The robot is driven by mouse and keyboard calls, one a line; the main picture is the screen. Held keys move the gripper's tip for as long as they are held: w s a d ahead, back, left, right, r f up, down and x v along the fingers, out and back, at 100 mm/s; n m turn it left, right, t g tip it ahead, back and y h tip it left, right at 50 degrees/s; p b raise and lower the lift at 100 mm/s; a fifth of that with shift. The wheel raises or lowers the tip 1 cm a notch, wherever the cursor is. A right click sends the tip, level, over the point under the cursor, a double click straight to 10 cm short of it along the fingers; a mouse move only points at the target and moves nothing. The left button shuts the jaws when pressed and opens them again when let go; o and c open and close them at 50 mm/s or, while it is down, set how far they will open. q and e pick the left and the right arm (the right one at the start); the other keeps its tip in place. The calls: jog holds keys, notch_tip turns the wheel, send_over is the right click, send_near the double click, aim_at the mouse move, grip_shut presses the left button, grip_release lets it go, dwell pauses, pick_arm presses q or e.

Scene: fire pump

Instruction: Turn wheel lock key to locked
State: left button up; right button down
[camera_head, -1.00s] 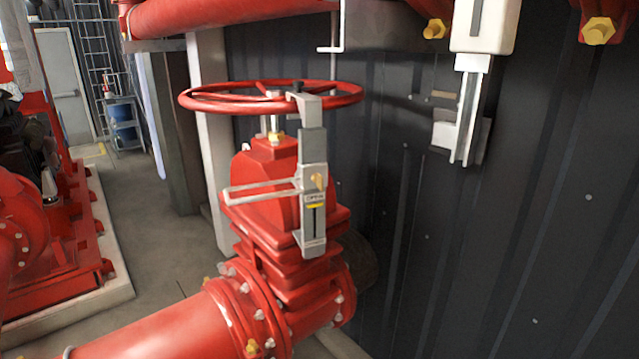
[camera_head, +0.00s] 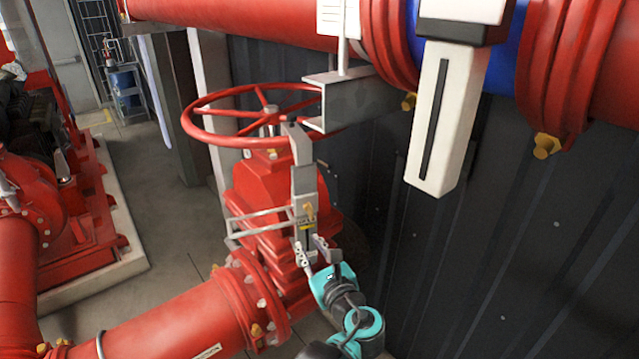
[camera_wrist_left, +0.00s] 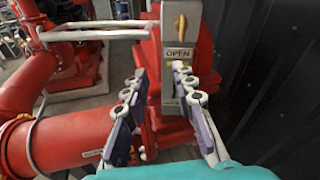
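The wheel lock (camera_head: 305,180) is a grey upright bar clamped at the rim of the red handwheel (camera_head: 250,115). Its brass key (camera_head: 309,211) sits above a label (camera_head: 304,222). In the left wrist view the key (camera_wrist_left: 181,27) stands upright over the label reading OPEN (camera_wrist_left: 179,54). My left gripper (camera_head: 318,255), with a teal body, is just below the key at the lock's lower end. In the wrist view its fingers (camera_wrist_left: 158,100) are spread with nothing between them, short of and below the key. My right gripper is not in view.
A red valve body (camera_head: 265,195) and pipe (camera_head: 185,310) lie behind and left of the lock. A grey bracket (camera_head: 340,98) and overhead red pipe (camera_head: 240,18) are above. A two-bar handle (camera_head: 260,222) juts left from the lock. The dark wall (camera_head: 500,250) is at right.

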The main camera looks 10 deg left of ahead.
aim_at(312, 215)
pick_arm(q)
notch_tip(312, 215, up, 4)
jog(key=w+d+m+t, duration=0.1)
jog(key=d+m+t, duration=0.1)
jog(key=d+m, duration=0.1)
jog(key=p+x, duration=0.1)
jog(key=x, duration=0.7)
jog(key=shift+s+a+f, duration=0.1)
jog(key=shift+a+f, duration=0.05)
grip_shut()
